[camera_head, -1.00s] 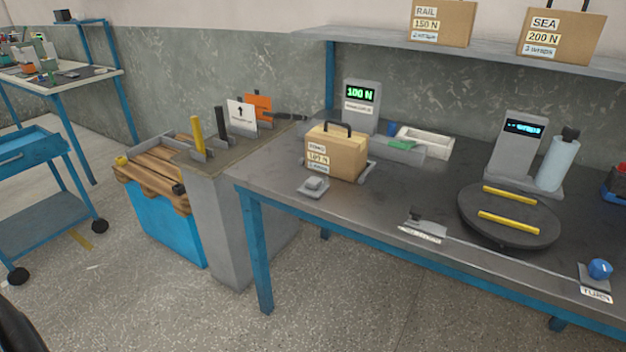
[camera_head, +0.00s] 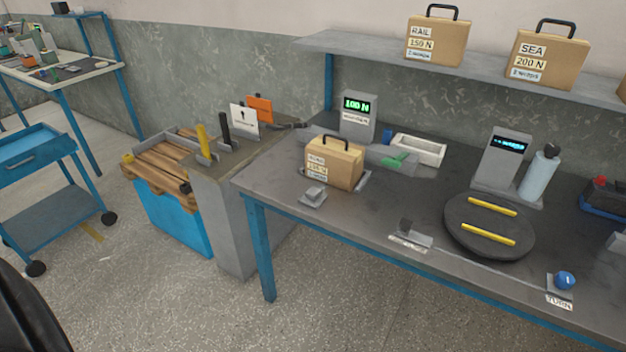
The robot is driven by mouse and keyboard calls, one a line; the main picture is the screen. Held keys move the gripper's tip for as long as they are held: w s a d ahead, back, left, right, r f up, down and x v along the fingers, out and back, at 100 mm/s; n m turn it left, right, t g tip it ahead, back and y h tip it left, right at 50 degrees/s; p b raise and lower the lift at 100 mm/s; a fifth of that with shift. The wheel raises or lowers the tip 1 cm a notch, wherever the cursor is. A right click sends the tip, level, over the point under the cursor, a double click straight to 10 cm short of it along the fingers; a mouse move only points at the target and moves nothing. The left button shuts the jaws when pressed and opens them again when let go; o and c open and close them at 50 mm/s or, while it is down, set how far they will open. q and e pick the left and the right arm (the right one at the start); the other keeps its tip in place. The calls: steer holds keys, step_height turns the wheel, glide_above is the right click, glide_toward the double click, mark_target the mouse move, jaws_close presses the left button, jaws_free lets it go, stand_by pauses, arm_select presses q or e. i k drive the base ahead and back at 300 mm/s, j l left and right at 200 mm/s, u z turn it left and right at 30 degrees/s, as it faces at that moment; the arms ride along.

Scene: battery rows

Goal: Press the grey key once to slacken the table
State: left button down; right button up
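A round dark turntable (camera_head: 462,224) with two yellow bars on top lies on the right part of the workbench. A small grey key-like block (camera_head: 414,234) sits on a plate at the bench's front edge, left of the turntable. Its white label is too small to read. Another small grey block on a plate (camera_head: 313,194) sits at the bench's left front, beside a cardboard box. A blue knob (camera_head: 565,281) with a TURN label is at the front right. Neither of my grippers is in view.
The workbench (camera_head: 380,215) also holds the cardboard box with a handle (camera_head: 334,164), a display reading 100 N (camera_head: 358,115), a white tray (camera_head: 418,149) and a second display (camera_head: 502,160). Boxes labelled RAIL and SEA stand on the shelf. The floor before the bench is clear.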

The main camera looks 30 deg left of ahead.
mark_target(312, 193)
steer(key=i+j+z, duration=0.1)
steer(key=j, duration=0.2)
steer(key=i+j+z, duration=0.15)
steer(key=j, duration=0.2)
steer(key=i+j+z, duration=0.1)
steer(key=j, duration=0.2)
steer(key=i+j+z, duration=0.1)
steer(key=j, duration=0.25)
steer(key=i, duration=0.05)
